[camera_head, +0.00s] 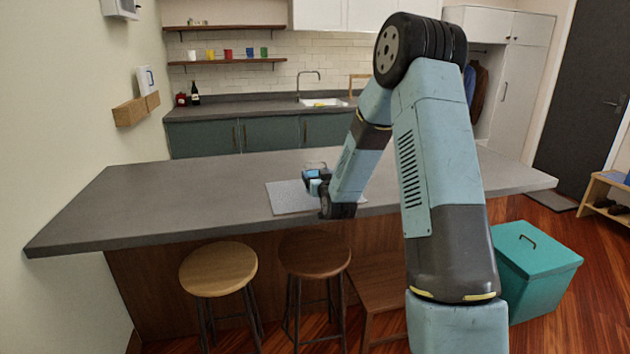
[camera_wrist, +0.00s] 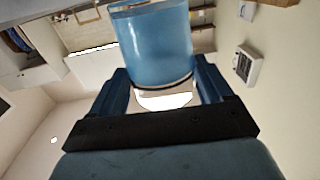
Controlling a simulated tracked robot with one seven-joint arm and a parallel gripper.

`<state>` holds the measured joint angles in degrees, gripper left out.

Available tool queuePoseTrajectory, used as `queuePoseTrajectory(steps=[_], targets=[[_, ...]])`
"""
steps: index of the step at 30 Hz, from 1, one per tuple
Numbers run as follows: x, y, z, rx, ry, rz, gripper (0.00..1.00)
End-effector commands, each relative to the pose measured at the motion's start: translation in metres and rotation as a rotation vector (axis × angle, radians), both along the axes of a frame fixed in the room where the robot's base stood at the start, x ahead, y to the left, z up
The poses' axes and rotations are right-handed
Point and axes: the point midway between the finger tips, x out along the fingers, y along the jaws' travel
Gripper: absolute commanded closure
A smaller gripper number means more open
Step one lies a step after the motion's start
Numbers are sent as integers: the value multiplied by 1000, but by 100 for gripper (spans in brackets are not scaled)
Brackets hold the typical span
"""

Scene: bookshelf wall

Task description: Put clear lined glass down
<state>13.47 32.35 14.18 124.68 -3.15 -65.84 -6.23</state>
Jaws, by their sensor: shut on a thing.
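My gripper (camera_head: 317,177) is over the light grey mat (camera_head: 287,197) on the long dark counter. In the wrist view my gripper (camera_wrist: 162,78) is shut on the glass (camera_wrist: 157,45), which sits between the two dark blue fingers. The glass looks like a see-through cylinder with a blue tint and a dark line near its end by the gripper. In the head view the glass is too small and too covered by the gripper to make out clearly. I cannot tell whether it touches the mat.
The grey counter (camera_head: 150,205) is bare to the left of the mat. Two round stools, one light (camera_head: 218,268) and one dark (camera_head: 314,254), stand in front. A teal bin (camera_head: 537,262) stands at the right. Cups, a sink and shelves are along the back wall.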

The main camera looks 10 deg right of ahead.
Motion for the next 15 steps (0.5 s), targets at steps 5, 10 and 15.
queuePoseTrajectory(steps=[5,10,15], targets=[[0,0,-11,0,-2,0,77],[0,0,-11,0,-3,0,77],[0,0,-14,0,0,0,17]])
